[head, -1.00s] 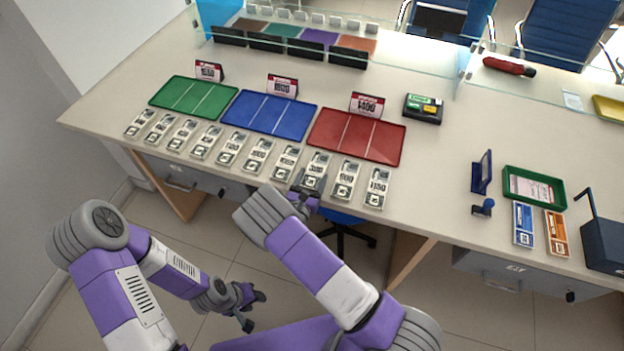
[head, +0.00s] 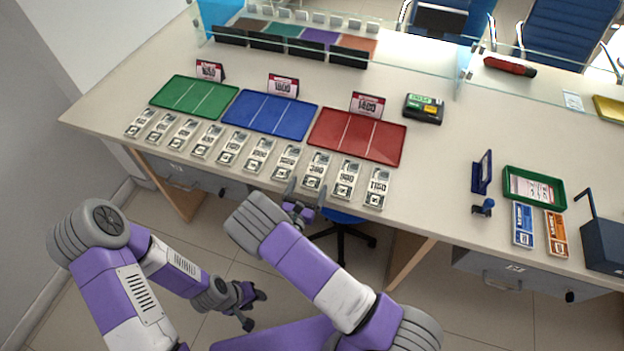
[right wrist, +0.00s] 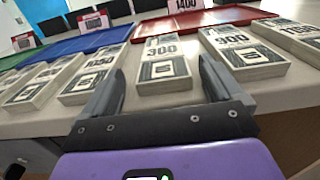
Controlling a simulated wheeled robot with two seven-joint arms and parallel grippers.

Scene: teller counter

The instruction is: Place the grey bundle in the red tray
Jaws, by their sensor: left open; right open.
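Several grey-white banknote bundles lie in a row along the counter's front edge, all flat and much alike; I cannot tell which one is the task's grey bundle. One bundle (head: 317,170) (right wrist: 165,66) lies just ahead of my right gripper (head: 307,190) (right wrist: 170,88), which is open and empty at the counter edge. In the right wrist view this bundle appears between the two fingers, with no visible grip on it. The red tray (head: 376,141) (right wrist: 200,17) lies behind the right end of the row and looks empty. My left gripper (head: 255,309) is open and empty, low in front of the counter.
A blue tray (head: 250,112) and a green tray (head: 187,96) stand left of the red one, with price signs behind. A glass screen runs along the back. Right of the row is clear counter, then a stamp (head: 484,208) and a green document tray (head: 510,197).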

